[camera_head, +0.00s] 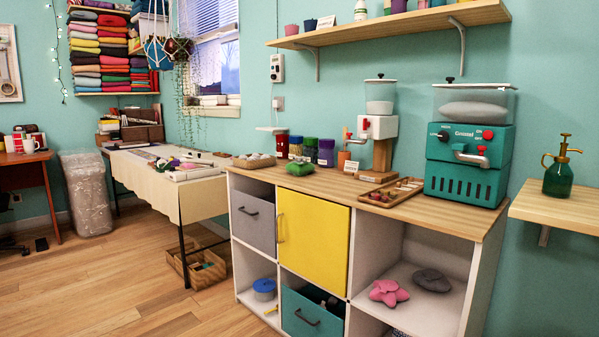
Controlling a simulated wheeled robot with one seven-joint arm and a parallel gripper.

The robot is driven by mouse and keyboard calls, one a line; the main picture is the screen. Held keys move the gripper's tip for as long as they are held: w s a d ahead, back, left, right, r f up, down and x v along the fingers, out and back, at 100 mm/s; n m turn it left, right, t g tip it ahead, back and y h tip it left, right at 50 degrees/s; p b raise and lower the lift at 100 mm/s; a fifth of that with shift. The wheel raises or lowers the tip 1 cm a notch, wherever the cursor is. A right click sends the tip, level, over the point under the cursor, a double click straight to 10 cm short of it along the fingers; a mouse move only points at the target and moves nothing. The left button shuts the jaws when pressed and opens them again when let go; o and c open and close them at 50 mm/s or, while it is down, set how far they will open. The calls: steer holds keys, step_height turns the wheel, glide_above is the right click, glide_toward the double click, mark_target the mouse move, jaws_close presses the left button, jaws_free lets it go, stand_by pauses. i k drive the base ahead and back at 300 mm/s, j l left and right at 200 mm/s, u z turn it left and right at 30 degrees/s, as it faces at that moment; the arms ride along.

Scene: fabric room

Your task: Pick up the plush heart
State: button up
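I cannot clearly make out a heart shape. A green soft-looking item (300,168) sits on the wooden cabinet top, also of unclear shape. My gripper is not in view.
A yellow door (312,240) and a teal drawer (312,314) are left of the cubby. A teal machine (468,145) and a white dispenser (380,125) stand on top. A cloth-covered table (185,200) stands further left. The wooden floor (130,275) is open in front.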

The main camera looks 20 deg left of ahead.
mark_target(298, 170)
steer(key=i+j+z, duration=0.1)
steer(key=j, duration=0.25)
steer(key=i+j, duration=0.25)
steer(key=i+j+z, duration=0.15)
steer(key=j, duration=0.3)
steer(key=i+j, duration=0.15)
steer(key=j, duration=0.2)
steer(key=z, duration=0.05)
